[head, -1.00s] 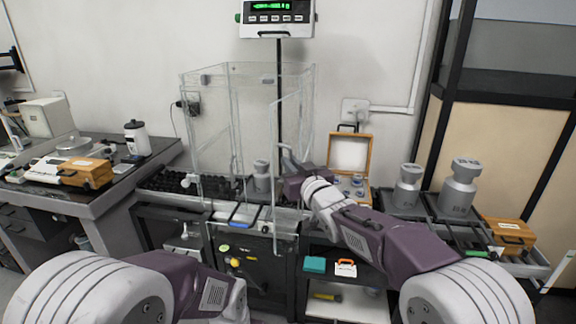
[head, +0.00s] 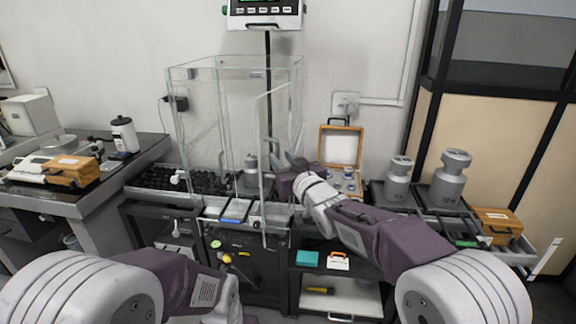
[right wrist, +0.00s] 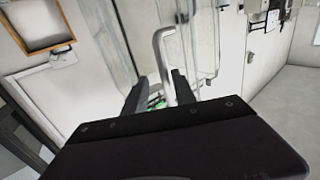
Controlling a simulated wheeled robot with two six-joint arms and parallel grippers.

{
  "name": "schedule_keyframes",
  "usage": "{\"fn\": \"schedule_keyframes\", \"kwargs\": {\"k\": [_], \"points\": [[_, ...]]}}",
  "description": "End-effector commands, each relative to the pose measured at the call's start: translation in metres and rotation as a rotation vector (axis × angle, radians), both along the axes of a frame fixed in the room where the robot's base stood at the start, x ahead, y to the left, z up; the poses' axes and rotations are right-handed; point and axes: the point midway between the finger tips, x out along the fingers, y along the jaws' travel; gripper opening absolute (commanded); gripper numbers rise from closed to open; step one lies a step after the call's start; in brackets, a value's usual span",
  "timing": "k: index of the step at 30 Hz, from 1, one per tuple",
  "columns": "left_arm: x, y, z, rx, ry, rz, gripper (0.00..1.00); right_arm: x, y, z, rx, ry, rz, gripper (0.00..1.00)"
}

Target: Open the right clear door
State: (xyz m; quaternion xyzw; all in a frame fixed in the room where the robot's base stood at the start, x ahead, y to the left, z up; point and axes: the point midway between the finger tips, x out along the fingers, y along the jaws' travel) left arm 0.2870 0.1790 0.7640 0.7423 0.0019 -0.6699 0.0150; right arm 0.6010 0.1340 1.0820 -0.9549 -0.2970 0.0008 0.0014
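The clear enclosure (head: 195,110) stands on the middle table. Its right clear door (head: 272,125) appears swung out, its front edge projecting past the table front. My right gripper (head: 284,164) is beside the door, on its right. In the right wrist view, a pale bent door handle (right wrist: 167,65) runs between the two dark fingers (right wrist: 158,95). The fingers are apart, and I see no clear grip on the handle. My left arm comes in at the lower left of the head view; its gripper is outside the picture.
Inside the enclosure stands a grey weight (head: 251,168). An open wooden weight case (head: 341,147) is behind my right arm. Large grey weights (head: 450,180) stand at the right. A black tray (head: 160,180) lies at the left. A cabinet (head: 250,265) is below.

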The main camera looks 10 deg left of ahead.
Motion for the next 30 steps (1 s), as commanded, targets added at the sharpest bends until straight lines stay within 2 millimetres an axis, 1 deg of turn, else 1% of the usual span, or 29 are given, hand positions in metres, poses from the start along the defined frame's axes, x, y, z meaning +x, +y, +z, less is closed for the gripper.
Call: {"fn": "schedule_keyframes", "kwargs": {"k": [9, 12, 17, 23, 25, 26, 27, 28, 29, 30], "points": [[0.0, 0.0, -0.007, 0.0, 0.0, 0.0, 0.36, -0.049, -0.034, 0.0, 0.001, -0.002, -0.002, 0.32], [0.0, 0.0, -0.008, 0.0, 0.0, 0.0, 0.36, -0.06, -0.042, 0.0, 0.001, -0.001, -0.002, 0.32], [0.0, 0.0, -0.008, 0.0, 0.0, 0.0, 0.36, -0.067, -0.046, 0.001, 0.001, -0.002, -0.002, 0.32], [0.0, 0.0, -0.008, 0.0, 0.0, 0.0, 0.36, -0.066, -0.046, 0.0, 0.001, -0.002, -0.002, 0.32], [0.0, 0.0, -0.008, 0.0, 0.0, 0.0, 0.36, -0.063, -0.053, 0.001, 0.001, -0.002, -0.015, 0.32], [0.0, 0.0, -0.008, 0.0, 0.0, 0.0, 0.36, -0.059, -0.061, 0.002, 0.002, -0.003, -0.031, 0.32], [0.0, 0.0, -0.008, 0.0, 0.0, 0.0, 0.36, -0.051, -0.078, 0.005, 0.005, -0.009, -0.066, 0.32], [0.0, 0.0, -0.008, 0.0, 0.0, 0.0, 0.36, -0.045, -0.096, 0.004, 0.003, -0.005, -0.101, 0.32], [0.0, 0.0, -0.008, 0.0, 0.0, 0.0, 0.36, -0.041, -0.118, -0.004, -0.001, 0.013, -0.143, 0.32], [0.0, 0.0, -0.008, 0.0, 0.0, 0.0, 0.36, -0.038, -0.147, -0.023, -0.012, 0.068, -0.206, 0.32]]}}
